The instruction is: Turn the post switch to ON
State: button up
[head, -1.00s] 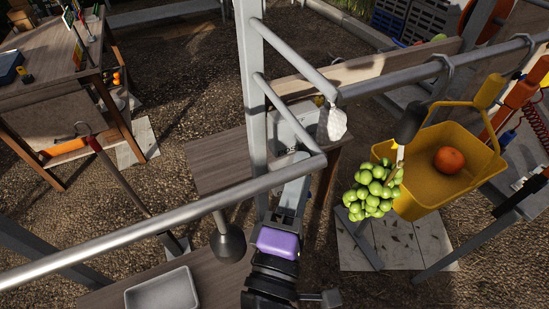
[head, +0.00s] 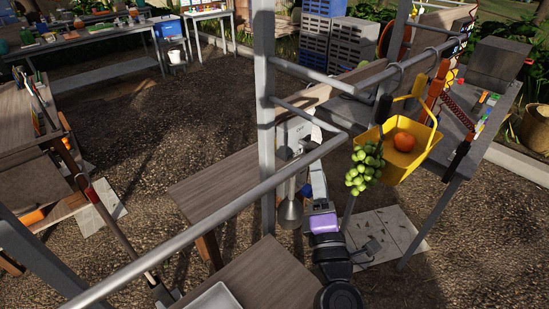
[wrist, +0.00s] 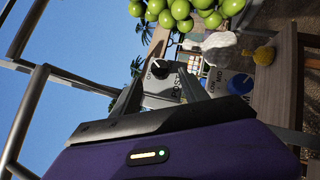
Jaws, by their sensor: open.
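The post switch is a light grey box (head: 296,133) on the upright grey post, partly hidden by the rail. In the wrist view the box (wrist: 157,87) carries a dark round knob (wrist: 158,68) with a pale pointer and reads "POST". My gripper (head: 316,175), with a purple body, is just below and in front of the box in the head view. In the wrist view my gripper (wrist: 163,75) is open, with its fingers either side of the knob's line. I cannot tell whether they touch it.
A grey rail (head: 215,225) crosses in front of the post (head: 265,120). A dark ladle-like tool (head: 290,208) hangs beside my gripper. Green grapes (head: 363,170) and a yellow basket (head: 418,160) hang to the right. A blue knob (wrist: 240,84) shows in the wrist view.

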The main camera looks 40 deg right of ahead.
aim_at(309, 146)
jog(key=p+x, duration=0.3)
jog(key=x, duration=0.3)
jog(key=shift+w+a+r, duration=0.1)
jog(key=shift+w+d, duration=0.45)
jog(key=shift+w, duration=0.15)
jog(key=shift+r+p, duration=0.1)
jog(key=shift+p, duration=0.2)
grip_shut()
